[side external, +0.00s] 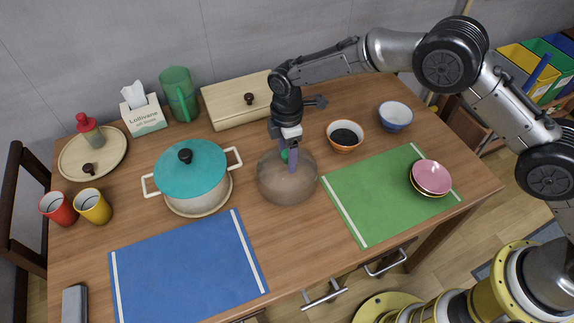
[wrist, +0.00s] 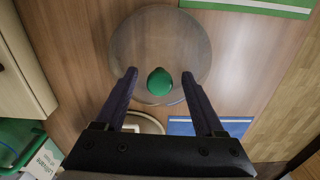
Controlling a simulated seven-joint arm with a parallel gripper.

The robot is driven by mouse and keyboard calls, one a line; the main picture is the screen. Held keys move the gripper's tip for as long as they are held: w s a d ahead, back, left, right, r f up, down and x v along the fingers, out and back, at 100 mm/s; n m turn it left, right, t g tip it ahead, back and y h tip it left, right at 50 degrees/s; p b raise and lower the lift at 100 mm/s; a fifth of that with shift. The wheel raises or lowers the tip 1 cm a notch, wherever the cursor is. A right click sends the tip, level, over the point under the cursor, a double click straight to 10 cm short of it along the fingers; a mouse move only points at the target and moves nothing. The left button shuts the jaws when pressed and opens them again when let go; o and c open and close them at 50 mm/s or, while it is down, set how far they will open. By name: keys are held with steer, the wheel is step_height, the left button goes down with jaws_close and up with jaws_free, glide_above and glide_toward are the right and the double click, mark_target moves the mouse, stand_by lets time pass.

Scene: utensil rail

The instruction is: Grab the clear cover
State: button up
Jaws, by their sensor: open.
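The clear cover (side external: 272,186) is a see-through, brownish dome with a green knob (side external: 284,155). It sits on the wooden table between the teal-lidded pot and the green mat. In the wrist view the cover (wrist: 160,38) shows as a round clear disc, with its green knob (wrist: 159,82) near the middle of the picture. My gripper (side external: 291,160) is over the cover, pointing down. In the wrist view my gripper (wrist: 160,76) is open, with one finger on each side of the knob and a gap to each. I cannot tell how low the fingertips are against the dome.
A pot with a teal lid (side external: 190,168) stands left of the cover. An orange bowl (side external: 345,136) and a blue-white bowl (side external: 395,116) stand to the right. A wooden box (side external: 236,102) is behind. A blue mat (side external: 188,272) and a green mat (side external: 375,198) lie in front.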

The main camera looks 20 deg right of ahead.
steer(key=shift+c, duration=0.2)
jaws_close()
steer(key=shift+r, duration=0.2)
stand_by(0.4)
